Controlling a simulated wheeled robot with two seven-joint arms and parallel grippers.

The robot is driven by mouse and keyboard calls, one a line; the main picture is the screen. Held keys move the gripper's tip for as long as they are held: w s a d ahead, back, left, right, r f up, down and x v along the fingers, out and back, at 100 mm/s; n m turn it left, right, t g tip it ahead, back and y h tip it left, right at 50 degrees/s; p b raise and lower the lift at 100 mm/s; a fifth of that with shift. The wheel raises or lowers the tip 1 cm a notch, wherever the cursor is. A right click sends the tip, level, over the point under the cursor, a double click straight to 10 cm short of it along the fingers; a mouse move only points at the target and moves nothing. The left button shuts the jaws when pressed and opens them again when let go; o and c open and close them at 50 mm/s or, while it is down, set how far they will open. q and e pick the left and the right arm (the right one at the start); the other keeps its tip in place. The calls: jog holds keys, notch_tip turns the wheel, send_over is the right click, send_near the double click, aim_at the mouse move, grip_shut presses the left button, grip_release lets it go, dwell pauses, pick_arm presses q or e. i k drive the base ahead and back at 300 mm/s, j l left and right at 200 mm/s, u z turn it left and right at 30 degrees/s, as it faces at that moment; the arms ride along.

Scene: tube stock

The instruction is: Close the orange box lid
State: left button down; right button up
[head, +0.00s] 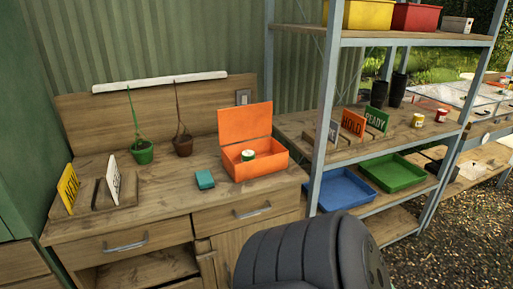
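The orange box (264,168) stands on the wooden workbench, towards its right end. Its orange lid (245,122) is hinged at the back edge and stands open, nearly upright. A small green and white round container (248,156) is inside the box. Neither of my grippers shows in the head view.
A metal shelf unit (325,120) stands close on the right. The bench front is mostly clear.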

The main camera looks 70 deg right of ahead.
aim_at(245, 123)
jog(key=z, duration=2.25)
